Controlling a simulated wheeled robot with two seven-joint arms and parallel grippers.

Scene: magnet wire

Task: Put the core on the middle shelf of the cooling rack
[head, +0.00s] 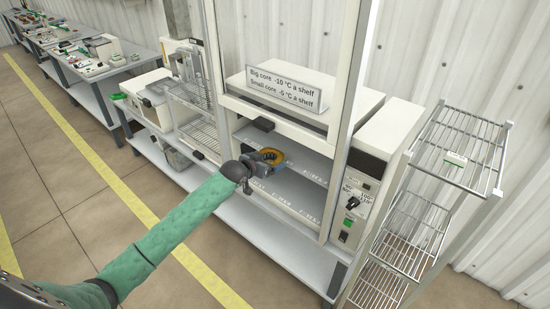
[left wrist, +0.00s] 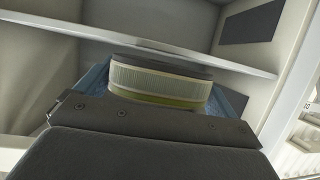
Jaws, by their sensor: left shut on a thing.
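The core, a yellow-orange ring (head: 271,155), is at my left gripper (head: 258,164), inside the open front of the white cabinet. In the left wrist view the core (left wrist: 160,80) shows as a dark-topped, pale ribbed band with a yellow-green lower edge, between blue finger pads. My left gripper is shut on it. The cooling rack seems to be the open wire rack (head: 497,192) at the right, with top, middle (head: 413,222) and lower wire shelves. A small green-marked label lies on its top shelf. My right gripper is not in view.
The white cabinet (head: 350,120) has a raised front frame, inner shelves with printed marks, and a dial panel at its right. A sign (head: 283,88) stands on top. Another wire rack (head: 195,110) is left of it. Benches with clutter stand far left. The floor in front is clear.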

